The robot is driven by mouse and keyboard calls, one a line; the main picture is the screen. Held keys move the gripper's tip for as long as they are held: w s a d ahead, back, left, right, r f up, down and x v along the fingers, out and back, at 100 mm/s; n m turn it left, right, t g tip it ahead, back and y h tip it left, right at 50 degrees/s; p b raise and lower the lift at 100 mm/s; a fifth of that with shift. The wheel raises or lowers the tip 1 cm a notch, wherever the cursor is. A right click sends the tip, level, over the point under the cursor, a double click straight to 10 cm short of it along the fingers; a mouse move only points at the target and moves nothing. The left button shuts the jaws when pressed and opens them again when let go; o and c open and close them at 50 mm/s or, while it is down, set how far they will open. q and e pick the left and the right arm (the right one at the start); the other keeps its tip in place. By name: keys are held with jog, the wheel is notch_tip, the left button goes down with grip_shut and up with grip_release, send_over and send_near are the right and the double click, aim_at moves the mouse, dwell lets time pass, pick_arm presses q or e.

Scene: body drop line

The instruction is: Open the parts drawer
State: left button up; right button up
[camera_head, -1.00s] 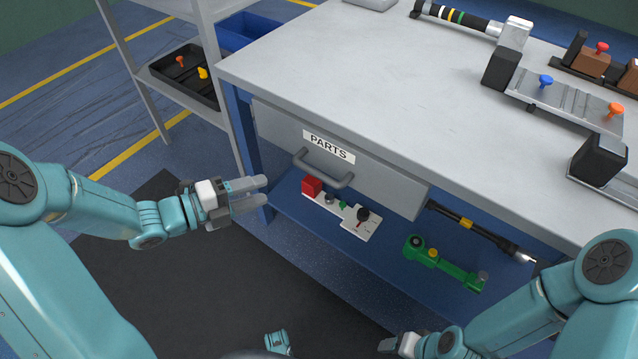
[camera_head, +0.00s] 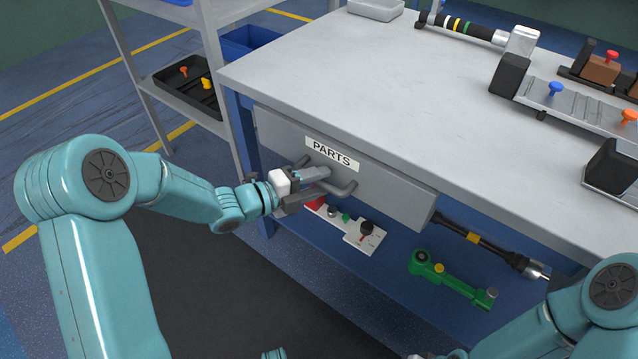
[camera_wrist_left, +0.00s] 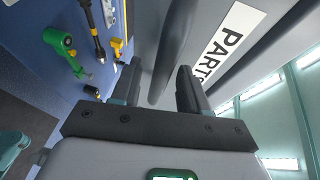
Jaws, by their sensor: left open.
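The parts drawer (camera_head: 390,195) is a grey front under the bench top, with a white "PARTS" label (camera_head: 332,154). It looks shut. Its grey bar handle (camera_head: 347,187) is partly hidden behind my left gripper (camera_head: 325,180) in the head view. In the left wrist view the handle (camera_wrist_left: 176,45) runs lengthwise between the two fingers of my left gripper (camera_wrist_left: 158,85), with gaps beside it. The fingers are open and do not grip it. Only my right arm shows, at the lower right; its fingers are out of frame.
The grey bench top (camera_head: 400,100) overhangs the drawer. Below it, a blue shelf holds a white plate with a red block (camera_head: 358,235), a green tool (camera_head: 450,278) and a black rod tool (camera_head: 480,240). A rack with a black tray (camera_head: 165,85) stands at the left.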

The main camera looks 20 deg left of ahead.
pick_arm(q)
jog(key=shift+w+d, duration=0.25)
grip_shut()
jog(key=shift+s+f, duration=0.1)
pick_arm(e)
jog(key=shift+f, duration=0.15)
